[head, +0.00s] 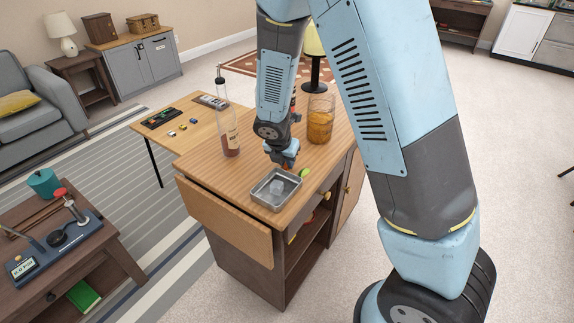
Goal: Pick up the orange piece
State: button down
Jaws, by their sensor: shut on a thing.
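My gripper (285,160) points down over the wooden bar cabinet top, just behind the metal tray. It is shut on the orange piece (286,167), of which only a small orange bit shows below the fingertips. The rest of the piece is hidden by the fingers. I cannot tell whether it touches the wood or hangs just above it.
The metal tray (258,194) holds pale ice cubes. A yellow-shaded lamp (313,42) stands farther back.

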jog(key=shift+r, duration=0.55)
notch_tip(320, 180, up, 2)
jog(key=shift+r, duration=0.2)
jog(key=s+d+r, duration=0.9)
jog(key=s, duration=0.1)
jog(key=shift+s+r, duration=0.25)
jog(key=shift+s, duration=0.05)
